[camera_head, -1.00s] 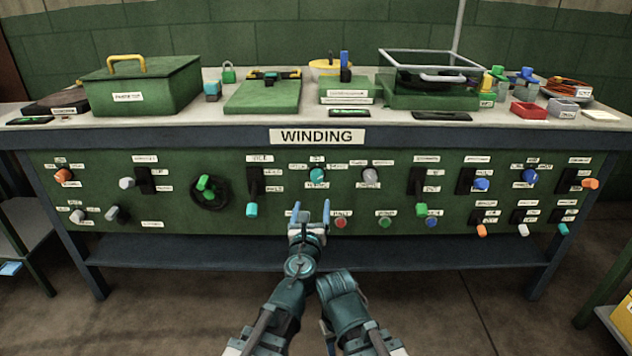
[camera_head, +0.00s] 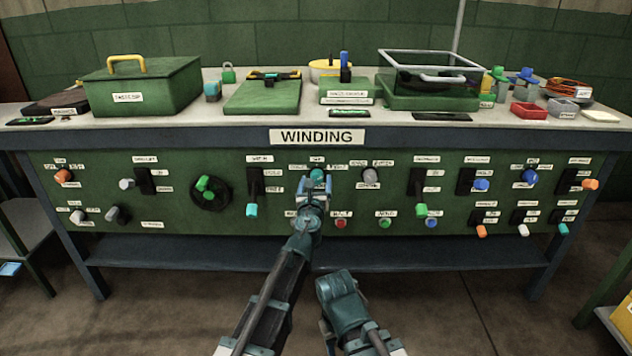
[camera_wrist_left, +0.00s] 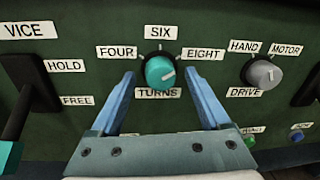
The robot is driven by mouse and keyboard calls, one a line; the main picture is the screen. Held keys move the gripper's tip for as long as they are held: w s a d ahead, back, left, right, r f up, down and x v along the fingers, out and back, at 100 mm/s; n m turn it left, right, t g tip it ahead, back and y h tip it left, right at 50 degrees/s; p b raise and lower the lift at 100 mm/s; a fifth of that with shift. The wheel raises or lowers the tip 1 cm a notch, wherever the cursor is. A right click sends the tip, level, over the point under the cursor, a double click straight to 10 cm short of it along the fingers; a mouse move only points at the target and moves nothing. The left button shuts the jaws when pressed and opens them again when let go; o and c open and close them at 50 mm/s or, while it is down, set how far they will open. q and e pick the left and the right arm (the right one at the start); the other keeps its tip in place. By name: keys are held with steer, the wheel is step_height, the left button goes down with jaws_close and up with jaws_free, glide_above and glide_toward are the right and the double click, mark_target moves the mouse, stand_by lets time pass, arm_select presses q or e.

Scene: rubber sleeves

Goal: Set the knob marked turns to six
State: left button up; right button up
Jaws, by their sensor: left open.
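The turns knob (camera_wrist_left: 159,71) is a teal round knob on the green panel, with labels FOUR, SIX and EIGHT around it and TURNS below. Its pale pointer line lies to the right, toward the EIGHT side. In the head view the knob (camera_head: 317,174) shows just above my left gripper (camera_head: 318,187). In the left wrist view the open fingers of my left gripper (camera_wrist_left: 160,88) stand on either side of the knob's lower part, with gaps on both sides. Whether the tips reach the knob's depth I cannot tell.
A grey drive knob (camera_wrist_left: 262,72) with HAND and MOTOR labels sits to the right. A vice lever with a teal handle (camera_head: 252,209) is to the left. A red button (camera_head: 341,223) is below right. The bench top (camera_head: 235,122) is above the panel.

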arm_select(q)
steer(key=shift+w, duration=0.35)
jaws_close()
stand_by(0.3)
steer(key=shift+f+n+t+y+b, duration=0.15)
steer(key=shift+n+b, duration=0.3)
steer(key=shift+n, duration=2.35)
steer(key=shift+n+t+y+b, duration=0.2)
steer(key=shift+n+b, duration=0.25)
steer(key=shift+n, duration=2.35)
